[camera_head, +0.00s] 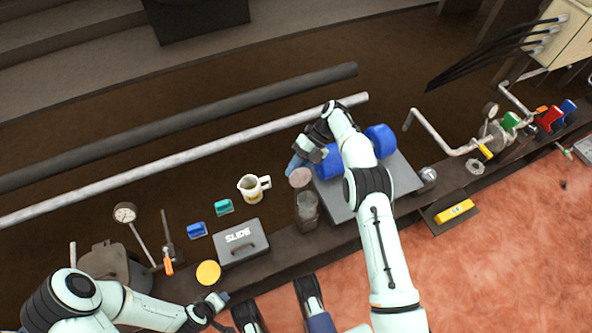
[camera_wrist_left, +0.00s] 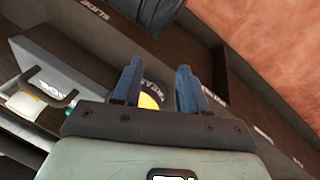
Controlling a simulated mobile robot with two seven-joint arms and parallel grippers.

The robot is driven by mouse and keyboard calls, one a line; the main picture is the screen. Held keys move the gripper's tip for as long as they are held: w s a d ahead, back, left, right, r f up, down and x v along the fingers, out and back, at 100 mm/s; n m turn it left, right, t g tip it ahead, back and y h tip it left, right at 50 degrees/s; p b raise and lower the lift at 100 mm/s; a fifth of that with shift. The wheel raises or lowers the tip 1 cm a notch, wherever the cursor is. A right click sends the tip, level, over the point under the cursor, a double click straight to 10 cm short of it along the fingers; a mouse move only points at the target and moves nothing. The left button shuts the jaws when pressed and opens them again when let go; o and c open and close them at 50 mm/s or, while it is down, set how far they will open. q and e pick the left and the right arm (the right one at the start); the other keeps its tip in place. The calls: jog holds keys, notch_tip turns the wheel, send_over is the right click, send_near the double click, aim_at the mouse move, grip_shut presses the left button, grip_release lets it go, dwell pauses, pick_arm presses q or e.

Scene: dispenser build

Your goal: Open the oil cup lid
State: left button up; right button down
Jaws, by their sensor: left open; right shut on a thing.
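My right gripper (camera_head: 294,165), with blue fingers, reaches in from above the blue cylinders. It is shut on a thin pinkish round disc, which looks like the lid (camera_head: 300,178). A clear, dark-tinted jar, likely the oil cup (camera_head: 307,212), stands just below the disc in the head view. I cannot tell whether the disc still touches the jar's rim. My left gripper (camera_head: 224,299) is low in the head view, near a yellow round disc (camera_head: 208,273). Its two blue fingers are open and empty in the left wrist view (camera_wrist_left: 158,88), with the yellow disc (camera_wrist_left: 148,102) showing between them.
A grey plate (camera_head: 402,177) carries blue cylinders (camera_head: 381,140) at right.

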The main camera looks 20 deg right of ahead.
jog(key=shift+w+a, duration=0.1)
jog(key=c, duration=1.1)
grip_release()
jog(key=shift+o, duration=0.2)
jog(key=shift+r, duration=0.1)
pick_arm(q)
jog(key=s+d+r+g+h+p, duration=0.1)
jog(key=s+d+r+g+p, duration=0.2)
jog(key=s+r+p, duration=0.5)
jog(key=shift+s+d+r+m+g+h+p, duration=0.35)
jog(key=shift+s+d+r, duration=0.45)
jog(key=shift+s, duration=0.5)
pick_arm(e)
notch_tip(320, 180, up, 20)
pick_arm(q)
jog(key=shift+f, duration=0.1)
